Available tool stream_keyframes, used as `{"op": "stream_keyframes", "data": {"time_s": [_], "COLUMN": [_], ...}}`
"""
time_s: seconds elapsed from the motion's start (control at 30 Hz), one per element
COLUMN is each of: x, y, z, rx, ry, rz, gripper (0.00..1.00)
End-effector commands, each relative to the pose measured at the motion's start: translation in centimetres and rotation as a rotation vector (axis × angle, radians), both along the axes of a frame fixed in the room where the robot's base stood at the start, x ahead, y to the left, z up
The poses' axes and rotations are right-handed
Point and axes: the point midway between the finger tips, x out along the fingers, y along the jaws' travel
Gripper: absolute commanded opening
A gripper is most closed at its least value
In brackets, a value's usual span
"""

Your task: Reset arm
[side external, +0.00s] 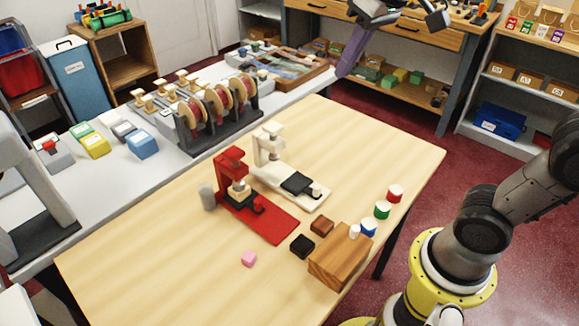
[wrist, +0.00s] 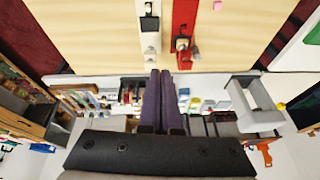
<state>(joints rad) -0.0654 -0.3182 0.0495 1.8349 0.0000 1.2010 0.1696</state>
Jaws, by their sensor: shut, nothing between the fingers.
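My gripper (side external: 342,68) is at the top of the side external view, high above the far end of the wooden table (side external: 405,150) and apart from everything. Its two purple fingers also show in the wrist view (wrist: 160,75), lying side by side, shut and empty. The rest of my arm is partly cut off by the top and right picture edges.
A rack of reels (side external: 215,110) stands on the white counter.

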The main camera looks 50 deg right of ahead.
Motion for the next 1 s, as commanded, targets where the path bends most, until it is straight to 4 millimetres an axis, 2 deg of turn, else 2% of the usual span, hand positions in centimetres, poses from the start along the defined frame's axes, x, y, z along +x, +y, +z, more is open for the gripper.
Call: {"op": "stream_keyframes", "data": {"time_s": [0.03, 0.2, 0.3, 0.4, 0.57, 1.0], "x": [-2.3, -8.4, -11.0, -12.5, -13.2, -12.7], "y": [-0.5, -1.6, -1.9, -1.9, -1.9, -1.9], "z": [-0.4, -4.0, -6.7, -9.2, -11.8, -11.4], "rx": [-0.003, -0.021, -0.034, -0.045, -0.059, -0.068], "ry": [-0.028, -0.094, -0.116, -0.118, -0.098, -0.119], "rz": [-0.004, 0.006, 0.019, 0.039, 0.072, 0.089], "gripper": [0.0, 0.0, 0.0, 0.0, 0.0, 0.0]}}
